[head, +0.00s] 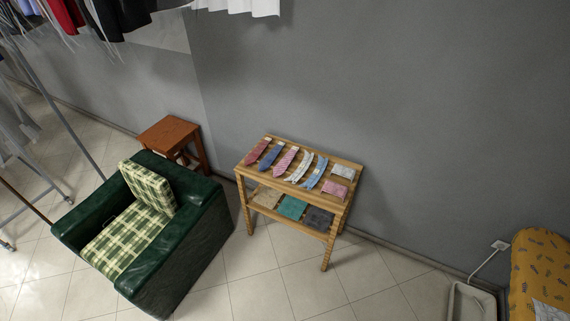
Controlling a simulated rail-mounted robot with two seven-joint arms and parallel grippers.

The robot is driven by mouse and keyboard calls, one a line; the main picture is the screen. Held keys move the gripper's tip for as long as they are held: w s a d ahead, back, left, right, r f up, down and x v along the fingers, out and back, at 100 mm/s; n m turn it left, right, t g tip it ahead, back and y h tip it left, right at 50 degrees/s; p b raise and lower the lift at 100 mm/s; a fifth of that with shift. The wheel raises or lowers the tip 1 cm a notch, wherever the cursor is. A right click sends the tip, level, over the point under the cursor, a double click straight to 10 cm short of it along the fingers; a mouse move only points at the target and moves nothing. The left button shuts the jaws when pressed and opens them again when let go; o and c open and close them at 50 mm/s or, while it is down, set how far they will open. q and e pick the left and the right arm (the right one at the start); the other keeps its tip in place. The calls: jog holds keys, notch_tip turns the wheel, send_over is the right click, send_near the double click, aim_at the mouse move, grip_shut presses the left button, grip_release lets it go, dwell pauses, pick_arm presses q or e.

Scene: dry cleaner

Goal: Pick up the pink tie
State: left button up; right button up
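A wooden two-tier stand (352,184) stands against the grey wall near the middle of the head view. Several rolled-out ties lie side by side on its slatted top. The pink tie (286,161), with a light pattern, is third from the left. A darker reddish tie (258,152) is at the left end, with a blue tie (271,154) between the two. A pale tie (300,167) and a light blue tie (316,172) lie to the right of the pink one. Neither of my grippers is in view.
A green armchair (190,250) with a plaid cushion stands left of the stand, with a brown side table (168,132) behind it. Clothes hang at top left. Tiled floor (270,285) in front is clear.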

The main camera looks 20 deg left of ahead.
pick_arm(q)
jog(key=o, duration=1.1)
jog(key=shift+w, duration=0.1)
